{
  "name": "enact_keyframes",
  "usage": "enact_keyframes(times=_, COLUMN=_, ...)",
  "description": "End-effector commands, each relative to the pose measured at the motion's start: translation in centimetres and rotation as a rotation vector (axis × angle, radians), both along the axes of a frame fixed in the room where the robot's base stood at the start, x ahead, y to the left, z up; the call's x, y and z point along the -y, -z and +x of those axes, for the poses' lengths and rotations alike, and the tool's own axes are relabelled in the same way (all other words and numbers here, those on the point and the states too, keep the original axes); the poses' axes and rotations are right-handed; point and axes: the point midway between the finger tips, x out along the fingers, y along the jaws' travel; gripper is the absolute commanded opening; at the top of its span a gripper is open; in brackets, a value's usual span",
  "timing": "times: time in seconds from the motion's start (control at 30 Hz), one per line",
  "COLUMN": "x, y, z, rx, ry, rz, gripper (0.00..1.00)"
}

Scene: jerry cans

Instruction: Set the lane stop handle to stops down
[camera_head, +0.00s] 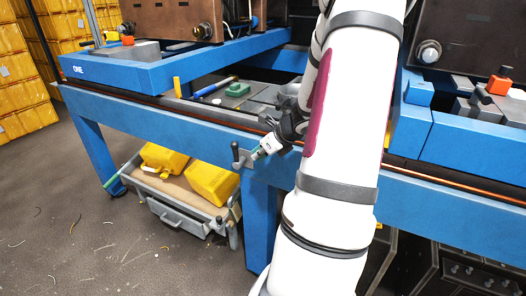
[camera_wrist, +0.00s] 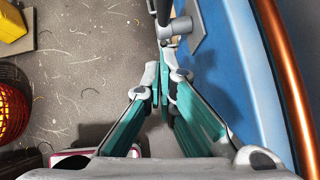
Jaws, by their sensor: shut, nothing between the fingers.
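The lane stop handle (camera_head: 237,152) is a small dark grey lever on a light plate, on the front of the blue bench frame. In the wrist view its round grey hub (camera_wrist: 175,28) stands out from the plate at the top centre, with a thin bar running up out of the picture. My gripper (camera_head: 262,150) is shut and empty, just right of the handle in the head view. In the wrist view its teal-sided fingers (camera_wrist: 165,78) meet just below the hub. I cannot tell whether the fingertips touch the handle. The handle's stop setting cannot be read.
A grey cart (camera_head: 180,205) with yellow jerry cans (camera_head: 212,182) stands under the blue bench (camera_head: 185,124). A copper-coloured rail (camera_wrist: 285,75) runs along the right of the wrist view. A red round mesh object (camera_wrist: 12,112) is at its left. Open floor (camera_head: 105,240) lies in front.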

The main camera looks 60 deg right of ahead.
Motion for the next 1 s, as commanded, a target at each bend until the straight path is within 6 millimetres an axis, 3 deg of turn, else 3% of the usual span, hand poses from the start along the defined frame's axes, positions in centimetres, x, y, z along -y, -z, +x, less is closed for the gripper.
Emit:
enact_keyframes(times=0.17, x=0.2, y=2.8, z=2.3, rx=0.000, ry=0.000, rz=0.004, gripper=0.00)
enact_keyframes(times=0.4, x=0.6, y=2.4, z=5.2, rx=0.001, ry=-0.002, rz=-0.001, gripper=0.00)
enact_keyframes(times=1.0, x=0.7, y=2.5, z=6.0, rx=-0.004, ry=-0.002, rz=-0.001, gripper=0.00)
